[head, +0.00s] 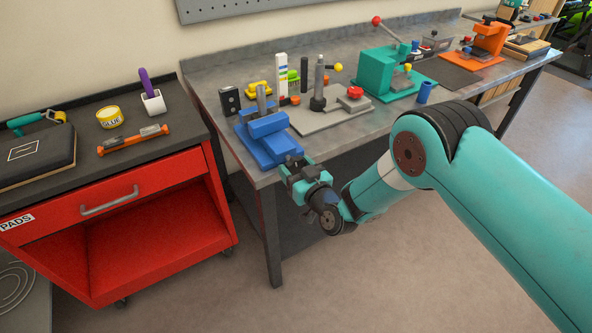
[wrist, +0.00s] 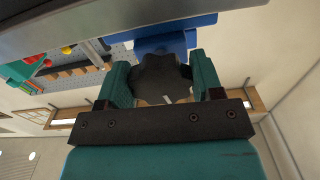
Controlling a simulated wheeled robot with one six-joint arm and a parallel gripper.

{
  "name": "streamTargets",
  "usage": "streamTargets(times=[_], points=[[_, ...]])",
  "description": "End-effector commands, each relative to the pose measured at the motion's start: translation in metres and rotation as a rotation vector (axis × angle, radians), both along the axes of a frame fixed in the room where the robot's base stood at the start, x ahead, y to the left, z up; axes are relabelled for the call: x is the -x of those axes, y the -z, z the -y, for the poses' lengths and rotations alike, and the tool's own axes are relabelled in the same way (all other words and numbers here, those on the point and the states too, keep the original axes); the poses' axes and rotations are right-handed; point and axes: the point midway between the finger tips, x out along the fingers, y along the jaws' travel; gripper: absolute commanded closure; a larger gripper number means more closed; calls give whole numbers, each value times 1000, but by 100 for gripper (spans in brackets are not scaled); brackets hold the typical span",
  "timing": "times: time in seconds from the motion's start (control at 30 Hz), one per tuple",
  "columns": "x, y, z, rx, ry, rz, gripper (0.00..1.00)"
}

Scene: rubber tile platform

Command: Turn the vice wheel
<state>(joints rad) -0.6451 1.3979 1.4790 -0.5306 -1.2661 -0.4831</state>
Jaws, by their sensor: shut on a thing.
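The blue vice (head: 268,137) stands at the near left corner of the grey workbench. Its dark lobed wheel (wrist: 160,78) shows in the wrist view, in front of the blue vice body (wrist: 166,44). My gripper (wrist: 162,82) has one teal finger on each side of the wheel and is shut on it. In the head view my gripper (head: 300,170) reaches the front of the vice at the bench edge, and it hides most of the wheel there.
A red cart (head: 150,190) stands left of the bench. A grey base with a post and red knob (head: 355,92), a teal press (head: 385,72) and an orange device (head: 488,42) stand along the bench (head: 225,75). The floor in front is clear.

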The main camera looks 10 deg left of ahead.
Motion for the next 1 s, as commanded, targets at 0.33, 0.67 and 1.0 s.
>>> streamTargets(times=[0.33, 0.67, 1.0], points=[[1, 2, -1, -209, 0, -214, 64], [2, 0, -2, -402, 0, -412, 64], [3, -1, -2, -521, 0, -534, 64]])
